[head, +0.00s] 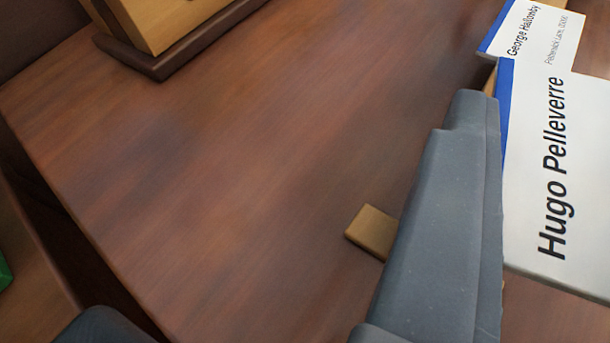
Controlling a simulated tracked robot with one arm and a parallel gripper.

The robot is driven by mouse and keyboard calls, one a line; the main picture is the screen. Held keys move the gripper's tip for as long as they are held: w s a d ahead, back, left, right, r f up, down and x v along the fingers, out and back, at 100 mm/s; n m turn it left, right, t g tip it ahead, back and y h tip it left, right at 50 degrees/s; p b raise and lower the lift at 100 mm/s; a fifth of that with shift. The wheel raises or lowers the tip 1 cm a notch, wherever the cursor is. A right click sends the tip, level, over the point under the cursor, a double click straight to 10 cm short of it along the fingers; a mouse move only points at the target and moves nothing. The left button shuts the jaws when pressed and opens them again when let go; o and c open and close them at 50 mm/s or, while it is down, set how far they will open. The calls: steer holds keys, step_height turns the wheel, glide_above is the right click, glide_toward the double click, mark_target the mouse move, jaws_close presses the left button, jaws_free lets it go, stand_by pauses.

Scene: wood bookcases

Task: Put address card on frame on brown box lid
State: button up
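A white card (556,170) with a blue edge reads "Hugo Pelleverre" at the right. A second white card (545,35) with a blue edge, reading "George" and a blurred surname, lies partly behind it. My gripper (288,205) shows one long grey finger just left of the Hugo card and a dark grey piece at the bottom left that looks like the other finger. I cannot tell whether the finger touches the card. No frame or box lid can be told for sure.
A reddish-brown wood surface (230,150) fills the middle and is mostly clear. A small tan block (372,231) lies partly behind my finger. A tan wooden box (175,20) on a dark base stands at the top left. A green thing (4,272) shows beyond the surface's left edge.

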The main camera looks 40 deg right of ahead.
steer(key=shift+w+a+f, duration=0.1)
steer(key=shift+w+a, duration=0.15)
steer(key=shift+w, duration=0.4)
steer(key=f+b, duration=0.1)
steer(key=f, duration=0.1)
steer(key=shift+w+f+b, duration=0.3)
steer(key=shift+f+b, duration=0.05)
steer(key=shift+b, duration=0.05)
steer(key=shift+a+p, duration=0.1)
steer(key=shift+p, duration=0.35)
steer(key=shift+f, duration=0.15)
steer(key=shift+f, duration=0.25)
steer(key=o, duration=0.9)
steer(key=shift+o, duration=0.2)
steer(key=shift+f+b, duration=0.15)
steer(key=shift+b, duration=0.6)
steer(key=p+v, duration=0.5)
steer(key=v, duration=0.9)
steer(key=shift+w, duration=0.25)
